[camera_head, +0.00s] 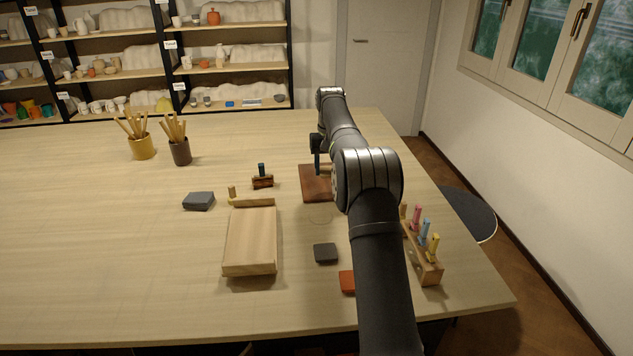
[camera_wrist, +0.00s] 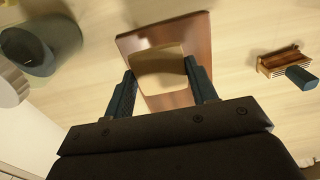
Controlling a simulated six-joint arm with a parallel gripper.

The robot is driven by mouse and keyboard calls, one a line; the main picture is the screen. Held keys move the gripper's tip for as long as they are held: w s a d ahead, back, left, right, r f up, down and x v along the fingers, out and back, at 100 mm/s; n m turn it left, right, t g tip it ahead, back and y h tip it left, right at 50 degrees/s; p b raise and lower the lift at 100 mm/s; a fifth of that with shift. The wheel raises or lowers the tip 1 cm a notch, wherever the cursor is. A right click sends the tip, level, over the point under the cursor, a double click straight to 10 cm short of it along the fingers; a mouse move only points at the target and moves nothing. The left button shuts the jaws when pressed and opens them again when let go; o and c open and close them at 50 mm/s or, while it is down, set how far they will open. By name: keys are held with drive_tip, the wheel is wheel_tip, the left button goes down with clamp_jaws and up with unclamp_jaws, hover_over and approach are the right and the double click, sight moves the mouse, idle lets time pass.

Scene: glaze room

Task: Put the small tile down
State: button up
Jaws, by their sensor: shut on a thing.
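A small tan tile (camera_wrist: 160,70) is between the two fingers of my gripper (camera_wrist: 161,88) in the wrist view, and the gripper is shut on it. A reddish-brown square board (camera_wrist: 194,38) shows behind the tile in the wrist view, and the tile overlaps it there. In the head view the board (camera_head: 314,190) lies on the table, partly hidden by my arm. My gripper (camera_head: 319,166) shows there only in part, over the board. I cannot tell whether the tile touches the board.
A stamp-like block with a blue handle (camera_head: 262,182) stands left of the board. A pale wooden block (camera_head: 250,242), a grey tile (camera_head: 326,253), an orange tile (camera_head: 347,282) and a tool rack (camera_head: 431,268) are nearer. Pots of sticks (camera_head: 142,147) stand behind.

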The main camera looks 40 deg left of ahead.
hover_over(316, 190)
wheel_tip(316, 190, down, 3)
drive_tip(key=shift+r, duration=0.15)
drive_tip(key=shift+f, duration=1.95)
drive_tip(key=shift+f, duration=0.1)
drive_tip(key=o, duration=1)
drive_tip(key=shift+f, duration=0.1)
wheel_tip(316, 190, up, 8)
drive_tip(key=shift+s+f, duration=0.1)
drive_tip(key=shift+f, duration=0.05)
